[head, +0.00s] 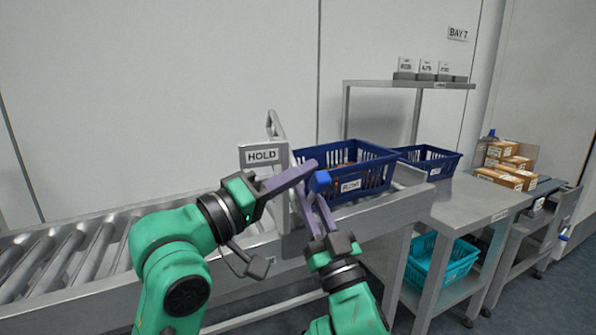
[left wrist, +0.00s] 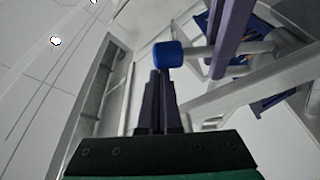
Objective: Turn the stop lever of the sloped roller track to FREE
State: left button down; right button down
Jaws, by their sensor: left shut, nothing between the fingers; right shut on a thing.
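The stop lever's blue knob (head: 320,181) is at the near side of the sloped roller track (head: 385,208), by the white stop frame. A HOLD sign (head: 262,156) faces me left of it. My left gripper (head: 313,164) is shut and empty, its fingertips close beside the knob. In the left wrist view the knob (left wrist: 168,54) is just beyond these fingertips (left wrist: 160,74); I cannot tell whether they touch. My right gripper (head: 317,199) comes from below and is shut on the lever, by its grey rod (left wrist: 195,52). A FREE marking is not visible.
A dark blue crate (head: 374,178) with brown contents sits on the track just behind the lever. Bare rollers (head: 62,262) run left. Another blue crate (head: 430,160) stands on the steel table (head: 470,200), with a teal basket (head: 440,262) below and cartons (head: 505,170) at right.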

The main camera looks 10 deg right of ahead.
pick_arm(q)
jog(key=shift+s+d+f+m, duration=0.2)
jog(key=shift+s+f+m, duration=0.15)
jog(key=shift+s, duration=0.25)
pick_arm(e)
jog(key=c, duration=1.2)
grip_release()
pick_arm(q)
jog(key=shift+w, duration=0.1)
pick_arm(e)
jog(key=shift+o, duration=0.2)
